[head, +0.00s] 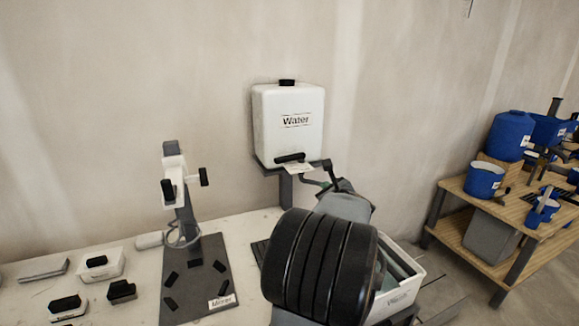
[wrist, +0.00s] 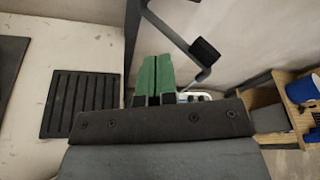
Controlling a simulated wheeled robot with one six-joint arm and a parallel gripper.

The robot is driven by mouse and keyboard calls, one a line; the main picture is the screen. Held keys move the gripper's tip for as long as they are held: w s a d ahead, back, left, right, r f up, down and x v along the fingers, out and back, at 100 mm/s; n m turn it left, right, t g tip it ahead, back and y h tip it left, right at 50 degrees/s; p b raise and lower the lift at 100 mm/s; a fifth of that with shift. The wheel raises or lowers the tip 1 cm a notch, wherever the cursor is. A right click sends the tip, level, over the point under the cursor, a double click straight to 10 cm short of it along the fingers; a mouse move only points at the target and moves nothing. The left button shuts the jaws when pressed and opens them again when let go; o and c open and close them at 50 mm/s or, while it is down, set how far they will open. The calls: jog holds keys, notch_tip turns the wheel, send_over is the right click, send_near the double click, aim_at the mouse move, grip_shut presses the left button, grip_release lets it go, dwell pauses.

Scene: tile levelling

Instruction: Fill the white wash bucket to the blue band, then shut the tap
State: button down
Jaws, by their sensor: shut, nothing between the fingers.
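A white water tank (head: 289,122) labelled "Water" stands on a grey stand against the wall. A black bar-shaped grip (head: 290,157) shows at its lower front. In the wrist view a bent grey bar with a black grip (wrist: 204,50) lies just right of my fingers; I cannot tell if it is the tap lever. My gripper (wrist: 155,60) has its green fingers together and empty; in the head view it is small, below the tank's right side. A white container (head: 408,268), perhaps the wash bucket, is partly hidden behind my arm. No blue band or water level shows.
My arm covers the bench's right part. A mixer stand (head: 205,285) on a dark plate is to the left, with several small black-topped blocks further left. A wooden shelf (head: 500,205) with blue buckets stands at right. A ribbed black mat (wrist: 80,105) lies on the bench.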

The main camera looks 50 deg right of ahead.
aim_at(284, 158)
jog(key=w+a+r+m+t+y, duration=0.2)
jog(key=w+a+r+t, duration=0.1)
jog(key=a+r+t, duration=0.1)
jog(key=shift+m, duration=0.3)
jog(key=p+x, duration=0.2)
jog(key=x, duration=1.1)
jog(key=shift+w+f, duration=0.1)
jog(key=shift+w, duration=0.35)
jog(key=shift+w+d+f+b, duration=0.2)
jog(key=shift+w+f+b, duration=0.05)
jog(key=shift+w+b, duration=0.35)
jog(key=shift+r+b, duration=0.15)
jog(key=shift+b, duration=0.2)
jog(key=shift+a+r, duration=0.1)
jog(key=shift+r, duration=0.2)
jog(key=shift+w+r+t, duration=0.1)
jog(key=shift+t, duration=0.2)
